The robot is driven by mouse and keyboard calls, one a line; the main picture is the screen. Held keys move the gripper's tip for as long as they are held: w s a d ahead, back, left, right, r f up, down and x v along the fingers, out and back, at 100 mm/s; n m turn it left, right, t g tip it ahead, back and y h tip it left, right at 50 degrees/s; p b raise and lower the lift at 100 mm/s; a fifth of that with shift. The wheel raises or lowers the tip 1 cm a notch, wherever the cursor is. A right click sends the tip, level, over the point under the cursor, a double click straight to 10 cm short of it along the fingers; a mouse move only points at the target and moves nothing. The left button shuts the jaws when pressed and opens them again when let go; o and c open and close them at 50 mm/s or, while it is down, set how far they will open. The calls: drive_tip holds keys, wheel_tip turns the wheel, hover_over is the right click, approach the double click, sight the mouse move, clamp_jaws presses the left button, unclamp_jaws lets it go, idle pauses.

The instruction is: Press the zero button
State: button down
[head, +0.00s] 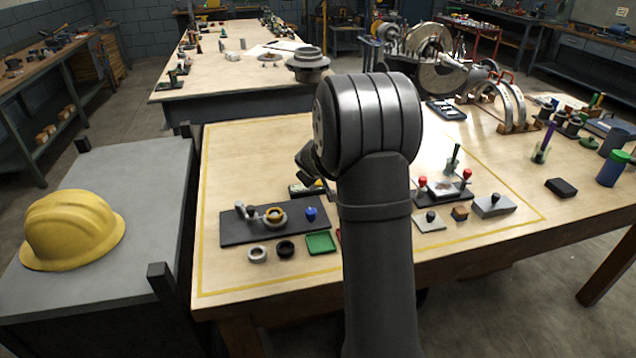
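No zero button can be made out in the head view. A small dark device with a yellow edge (301,190) lies on the wooden table, partly hidden behind my arm; I cannot tell whether it carries the button. My gripper (309,166) shows only as a dark angular piece at the left of my arm, just above and behind that device. Its fingertips are hidden, so I cannot tell whether it is open or touching anything.
A dark plate (242,232) with a ring and a blue knob stands front left. A green tray (320,243) and two small rings lie before it. Red-knobbed clamps (467,175) stand right of my arm. A yellow hard hat (72,230) sits on the grey side bench.

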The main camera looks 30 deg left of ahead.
sight(318, 184)
drive_tip(key=shift+f, duration=0.1)
idle(0.6)
drive_tip(key=shift+f, duration=0.35)
drive_tip(key=shift+f, duration=0.45)
idle(0.6)
drive_tip(key=shift+r, duration=0.9)
drive_tip(key=shift+r, duration=2.5)
drive_tip(key=shift+r, duration=1.9)
